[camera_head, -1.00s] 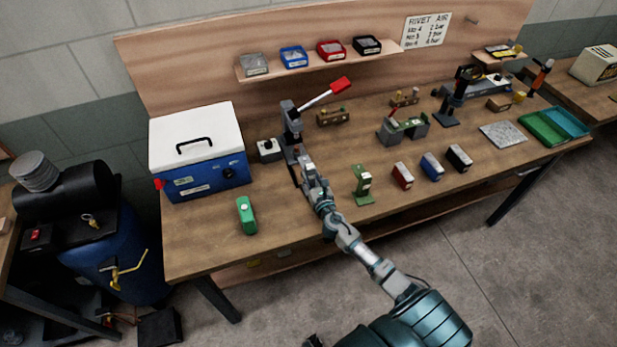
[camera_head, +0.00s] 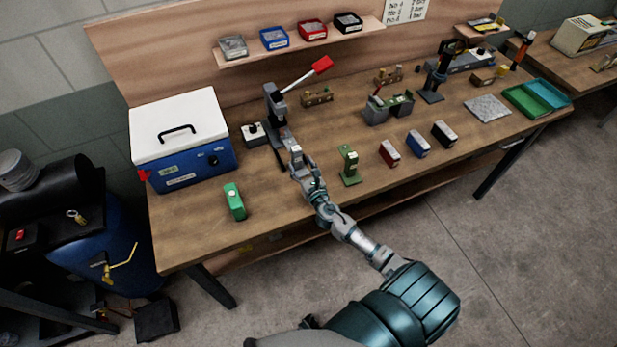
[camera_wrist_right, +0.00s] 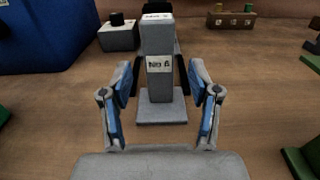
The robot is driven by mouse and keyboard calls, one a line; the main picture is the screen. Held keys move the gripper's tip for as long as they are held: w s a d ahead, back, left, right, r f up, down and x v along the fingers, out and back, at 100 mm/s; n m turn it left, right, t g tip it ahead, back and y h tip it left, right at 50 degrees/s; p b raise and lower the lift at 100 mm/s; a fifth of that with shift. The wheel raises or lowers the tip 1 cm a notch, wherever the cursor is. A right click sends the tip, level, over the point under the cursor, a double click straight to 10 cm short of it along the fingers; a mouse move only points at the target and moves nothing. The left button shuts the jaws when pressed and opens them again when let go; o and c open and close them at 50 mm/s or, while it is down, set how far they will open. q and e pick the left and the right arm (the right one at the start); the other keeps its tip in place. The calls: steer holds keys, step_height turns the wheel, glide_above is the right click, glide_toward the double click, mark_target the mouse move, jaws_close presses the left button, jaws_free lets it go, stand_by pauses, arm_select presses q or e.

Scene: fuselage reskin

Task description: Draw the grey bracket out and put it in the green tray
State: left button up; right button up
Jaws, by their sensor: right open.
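A grey upright piece with a flat foot and "No 6" labels, which looks like the grey bracket (camera_wrist_right: 160,82), stands on the bench in the right wrist view. In the head view its pale top (camera_head: 295,150) shows just beyond my right gripper (camera_head: 301,166), which covers much of the rest. In the wrist view the right gripper (camera_wrist_right: 160,88) is open, one finger on each side of the upright. Gaps show beside it; contact is not clear. The green tray (camera_head: 519,101) lies at the bench's far right, beside a teal tray. My left gripper is not seen.
A lever press (camera_head: 275,108) with a red handle stands just behind the bracket. A green stand (camera_head: 350,167) is close to the right, then red, blue and black blocks. A blue-and-white box (camera_head: 182,140) and green block (camera_head: 234,201) are left. The bench front between is clear.

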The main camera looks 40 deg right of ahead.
steer(key=v, duration=0.8)
steer(key=shift+s+d, duration=0.15)
steer(key=shift+s, duration=0.15)
steer(key=shift+f, duration=0.1)
